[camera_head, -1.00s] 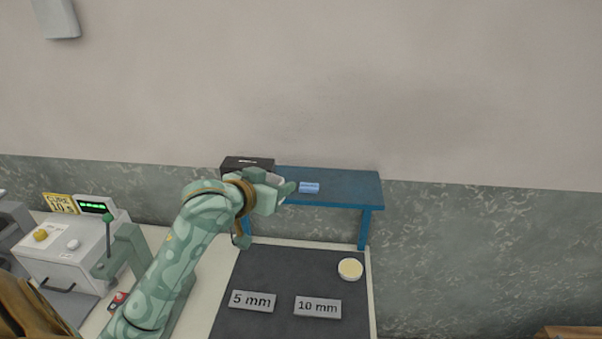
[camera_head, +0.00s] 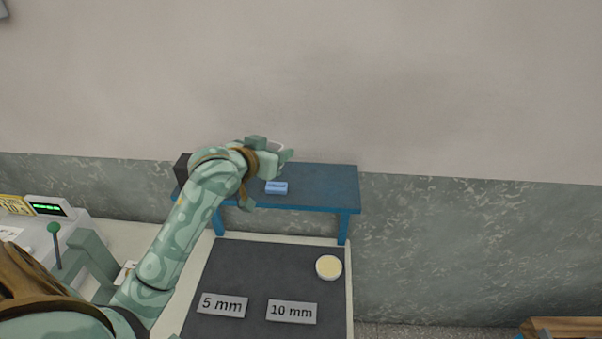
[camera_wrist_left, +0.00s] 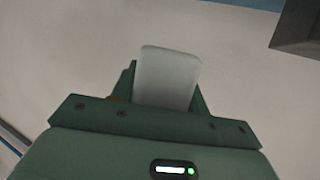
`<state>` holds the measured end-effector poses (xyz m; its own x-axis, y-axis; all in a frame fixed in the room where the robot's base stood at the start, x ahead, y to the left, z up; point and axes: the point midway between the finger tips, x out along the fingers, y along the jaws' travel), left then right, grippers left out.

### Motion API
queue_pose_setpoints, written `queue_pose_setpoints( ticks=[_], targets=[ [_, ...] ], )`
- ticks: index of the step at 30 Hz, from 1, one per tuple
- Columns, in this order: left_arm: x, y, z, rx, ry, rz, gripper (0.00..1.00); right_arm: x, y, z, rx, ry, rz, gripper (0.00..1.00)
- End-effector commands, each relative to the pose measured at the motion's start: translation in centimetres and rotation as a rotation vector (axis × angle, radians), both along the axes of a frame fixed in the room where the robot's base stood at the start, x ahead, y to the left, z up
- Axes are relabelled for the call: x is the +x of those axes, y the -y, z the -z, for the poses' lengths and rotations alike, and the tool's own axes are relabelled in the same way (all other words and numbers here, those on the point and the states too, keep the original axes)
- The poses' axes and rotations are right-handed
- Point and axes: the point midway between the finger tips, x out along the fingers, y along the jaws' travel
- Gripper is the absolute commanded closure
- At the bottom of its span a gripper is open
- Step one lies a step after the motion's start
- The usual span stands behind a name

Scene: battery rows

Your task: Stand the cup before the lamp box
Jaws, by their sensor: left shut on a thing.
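My left gripper (camera_head: 282,156) is above the blue shelf and shut on a pale, whitish thing, apparently the cup. Only a sliver of the cup (camera_head: 278,147) shows between the fingers. In the left wrist view the cup (camera_wrist_left: 167,77) is a smooth, light grey shape between the green fingers. A black box (camera_head: 183,172), perhaps the lamp box, stands at the left end of the shelf, mostly hidden behind my left arm. My right gripper is not in view.
The blue shelf (camera_head: 325,180) carries a small light-blue block (camera_head: 276,187); its right part is clear. Below is a dark mat (camera_head: 260,265) with "5 mm" (camera_head: 222,305) and "10 mm" (camera_head: 291,311) plates and a round cream dish (camera_head: 328,267). A grey machine (camera_head: 30,235) stands left.

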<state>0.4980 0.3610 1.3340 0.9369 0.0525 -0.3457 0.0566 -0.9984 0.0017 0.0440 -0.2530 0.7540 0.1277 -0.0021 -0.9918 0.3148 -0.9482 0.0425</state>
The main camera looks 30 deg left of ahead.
Motion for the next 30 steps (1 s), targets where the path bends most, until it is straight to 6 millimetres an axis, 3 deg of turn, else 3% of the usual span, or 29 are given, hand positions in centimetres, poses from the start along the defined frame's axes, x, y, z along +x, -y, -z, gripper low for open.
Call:
queue_pose_setpoints(
  ticks=[6, 15, 22, 30],
  targets=[
    [4.4, 2.3, 2.2, -0.003, 0.0, 0.0, 0.77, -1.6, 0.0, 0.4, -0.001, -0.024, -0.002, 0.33],
    [8.4, 4.4, 6.9, 0.0, -0.002, 0.001, 0.77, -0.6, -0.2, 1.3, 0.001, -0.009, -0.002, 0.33],
    [9.6, 5.0, 8.4, 0.001, 0.0, 0.0, 0.77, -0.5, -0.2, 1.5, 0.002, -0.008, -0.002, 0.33],
    [9.8, 5.2, 11.7, 0.001, -0.001, 0.0, 0.77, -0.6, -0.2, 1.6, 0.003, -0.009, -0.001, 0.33]
  ],
)
